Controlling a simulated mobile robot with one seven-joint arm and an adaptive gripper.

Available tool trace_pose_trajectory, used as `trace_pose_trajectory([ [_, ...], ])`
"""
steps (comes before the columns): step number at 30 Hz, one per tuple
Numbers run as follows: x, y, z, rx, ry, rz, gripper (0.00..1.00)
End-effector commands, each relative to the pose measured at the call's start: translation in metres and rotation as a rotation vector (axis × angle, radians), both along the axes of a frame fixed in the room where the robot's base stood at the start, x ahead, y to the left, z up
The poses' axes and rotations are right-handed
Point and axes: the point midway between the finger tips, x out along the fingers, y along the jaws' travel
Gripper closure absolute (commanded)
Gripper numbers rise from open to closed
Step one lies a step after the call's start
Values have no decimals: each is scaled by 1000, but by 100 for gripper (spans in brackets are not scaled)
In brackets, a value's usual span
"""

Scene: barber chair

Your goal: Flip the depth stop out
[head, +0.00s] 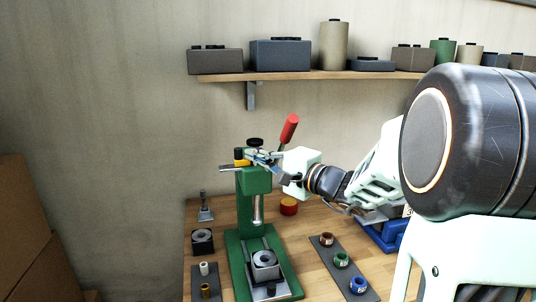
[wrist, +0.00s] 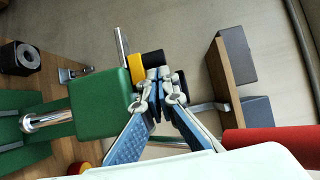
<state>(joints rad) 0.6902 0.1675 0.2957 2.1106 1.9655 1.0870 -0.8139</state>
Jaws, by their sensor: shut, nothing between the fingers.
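A green press (head: 255,182) stands on the wooden bench, with a red-gripped lever (head: 289,129) rising from its top. A yellow piece (head: 242,163) with a black end sits on top of the press head; a grey metal bar (head: 226,168) sticks out beside it. This appears to be the depth stop. In the wrist view the yellow piece (wrist: 136,72) and the bar (wrist: 121,45) lie just past my fingertips. My gripper (head: 263,160) is shut and empty beside the yellow piece; its fingertips (wrist: 158,88) partly hide the black parts behind. Contact cannot be told.
A shelf (head: 290,76) with boxes and cylinders hangs on the wall behind. A strip with several ringed parts (head: 327,247) lies to the right. A red-topped round thing (head: 289,205) stands behind it.

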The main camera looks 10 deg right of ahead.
Motion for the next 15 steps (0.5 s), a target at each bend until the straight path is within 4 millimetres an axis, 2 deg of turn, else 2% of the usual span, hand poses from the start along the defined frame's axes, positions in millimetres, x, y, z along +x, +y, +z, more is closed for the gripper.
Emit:
trace_pose_trajectory([
  [15,0,7,-2,-1,0,3,100],
])
